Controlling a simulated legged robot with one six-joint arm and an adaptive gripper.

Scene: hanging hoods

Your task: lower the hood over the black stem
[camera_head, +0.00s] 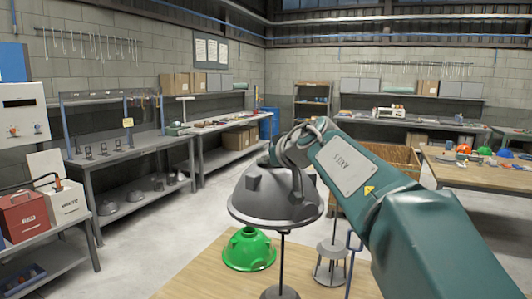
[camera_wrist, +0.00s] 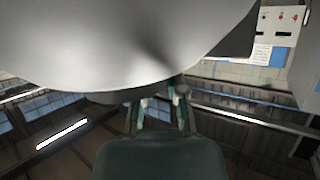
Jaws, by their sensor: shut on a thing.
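A grey dome-shaped hood (camera_head: 262,200) hangs rim down over the wooden table in the head view. My gripper (camera_head: 277,154) is shut on the top of the hood. The black stem (camera_head: 281,258) shows below the rim, upright on a round dark base (camera_head: 279,293). Its upper end is hidden by the hood, so I cannot tell whether it is inside or behind. In the wrist view the hood (camera_wrist: 125,40) fills the upper part, with my gripper (camera_wrist: 160,108) below it; the stem is not visible there.
A green hood (camera_head: 248,251) sits on the wooden table (camera_head: 200,275), left of the stem. A grey stand with a thin rod (camera_head: 333,248) is close on the right, partly near my arm. Small hoods lie on the left rack's lower shelf (camera_head: 145,205). The table's left part is bare.

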